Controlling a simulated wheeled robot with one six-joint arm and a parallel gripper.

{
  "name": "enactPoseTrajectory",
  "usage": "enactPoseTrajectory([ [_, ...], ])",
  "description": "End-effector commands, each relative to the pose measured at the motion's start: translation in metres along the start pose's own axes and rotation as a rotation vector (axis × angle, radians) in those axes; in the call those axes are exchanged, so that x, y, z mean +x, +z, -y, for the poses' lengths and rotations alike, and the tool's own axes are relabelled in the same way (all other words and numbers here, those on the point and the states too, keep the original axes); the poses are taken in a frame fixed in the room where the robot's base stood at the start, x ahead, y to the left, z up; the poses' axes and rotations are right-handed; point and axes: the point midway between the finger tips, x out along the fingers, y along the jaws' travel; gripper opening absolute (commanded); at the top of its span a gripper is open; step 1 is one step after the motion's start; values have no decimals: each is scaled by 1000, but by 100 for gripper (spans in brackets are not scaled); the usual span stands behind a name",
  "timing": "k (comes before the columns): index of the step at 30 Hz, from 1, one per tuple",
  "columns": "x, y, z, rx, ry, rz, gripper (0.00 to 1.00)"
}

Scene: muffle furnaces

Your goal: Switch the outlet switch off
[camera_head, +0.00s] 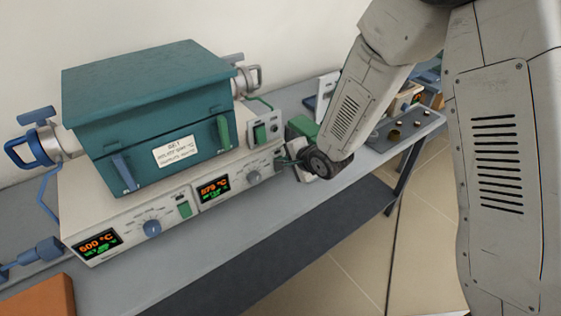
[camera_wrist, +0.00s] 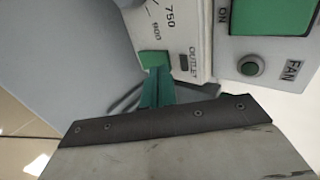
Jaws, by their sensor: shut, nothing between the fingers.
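The outlet switch (camera_wrist: 153,60) is a small green rocker beside the "OUTLET" label on the furnace's pale front panel (camera_wrist: 195,42) in the wrist view. My gripper (camera_wrist: 156,72) is shut and empty, its teal fingertips at the lower edge of the switch. They look very close to or touching it; I cannot tell which. The fingers partly cover the switch, so its on or off position is unclear. In the head view the furnace's teal chamber (camera_head: 145,110) sits on the control base (camera_head: 120,231), and my wrist hides the outlet switch.
A dial (camera_head: 253,178) is on the panel nearby. The grey bench (camera_head: 270,220) has small items on a tray (camera_head: 430,119) at right.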

Motion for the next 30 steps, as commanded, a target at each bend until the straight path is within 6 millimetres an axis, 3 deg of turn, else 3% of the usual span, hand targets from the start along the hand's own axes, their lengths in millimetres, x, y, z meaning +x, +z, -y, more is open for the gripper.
enactPoseTrajectory([
  [8, -28, -3, -16, 0, 1, 1, 0],
  [21, -104, 4, 7, -9, -3, 9, 0],
  [30, -122, 3, 10, -7, 0, 8, 0],
])
